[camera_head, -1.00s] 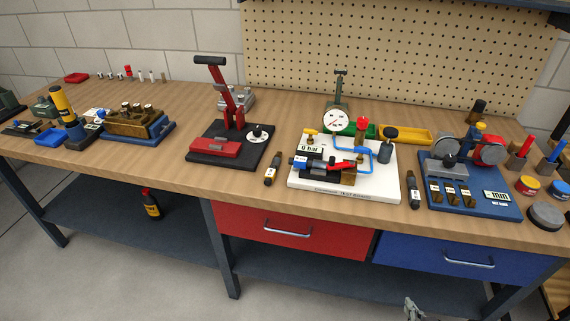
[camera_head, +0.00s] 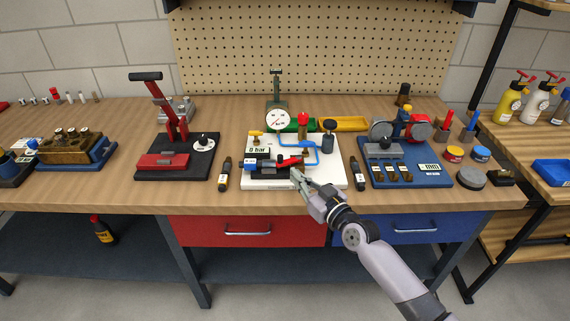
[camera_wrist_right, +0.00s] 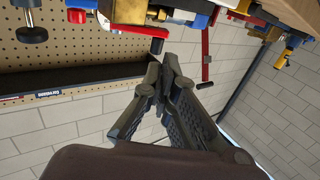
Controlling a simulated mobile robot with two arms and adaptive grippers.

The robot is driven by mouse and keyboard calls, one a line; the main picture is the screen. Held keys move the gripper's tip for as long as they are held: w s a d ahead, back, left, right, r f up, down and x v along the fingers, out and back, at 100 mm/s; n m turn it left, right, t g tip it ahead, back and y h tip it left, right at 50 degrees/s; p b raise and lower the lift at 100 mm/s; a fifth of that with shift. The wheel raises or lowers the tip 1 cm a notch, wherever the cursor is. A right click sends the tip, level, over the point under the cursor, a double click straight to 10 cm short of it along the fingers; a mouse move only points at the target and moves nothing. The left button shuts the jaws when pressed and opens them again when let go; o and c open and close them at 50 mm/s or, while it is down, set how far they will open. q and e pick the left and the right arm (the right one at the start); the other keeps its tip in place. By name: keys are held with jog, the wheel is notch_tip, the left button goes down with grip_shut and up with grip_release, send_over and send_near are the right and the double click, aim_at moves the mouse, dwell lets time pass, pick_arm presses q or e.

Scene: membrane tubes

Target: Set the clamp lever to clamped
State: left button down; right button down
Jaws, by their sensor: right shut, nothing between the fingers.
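The white test fixture (camera_head: 255,184) sits on the bench in the middle of the head view. A red lever (camera_head: 290,161), which looks like the clamp lever, lies low across its front, beside a dark cylinder with a blue end (camera_head: 249,161). My right gripper (camera_head: 297,174) is shut and empty, its tips just in front of the lever's right part. In the right wrist view the red lever (camera_wrist_right: 145,30) shows just beyond the shut fingertips (camera_wrist_right: 162,62). I cannot tell whether they touch it. My left gripper is not in view.
A red lever press (camera_head: 176,155) stands further left, a blue-based device (camera_head: 410,176) to the right.

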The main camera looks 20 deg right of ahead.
aim_at(279, 159)
jog(key=x, duration=0.6)
jog(key=shift+r+p, duration=0.15)
jog(key=shift+p, duration=0.35)
jog(key=m+h+p, duration=0.1)
jog(key=p, duration=0.1)
jog(key=w+h+p, duration=0.1)
jog(key=p, duration=0.1)
jog(key=a+m+h+p, duration=0.1)
jog(key=h+p, duration=0.1)
jog(key=shift+w+r+m+t+p, duration=0.15)
jog(key=shift+r+m+t+p, duration=0.15)
jog(key=shift+t+p, duration=0.1)
jog(key=shift+w+a+f+m+h+p, duration=0.1)
jog(key=shift+w+f+m+h+p, duration=0.15)
jog(key=shift+m+h+p, duration=0.45)
jog(key=shift+w+f+b, duration=0.25)
jog(key=shift+w+b, duration=0.1)
jog(key=shift+s, duration=0.1)
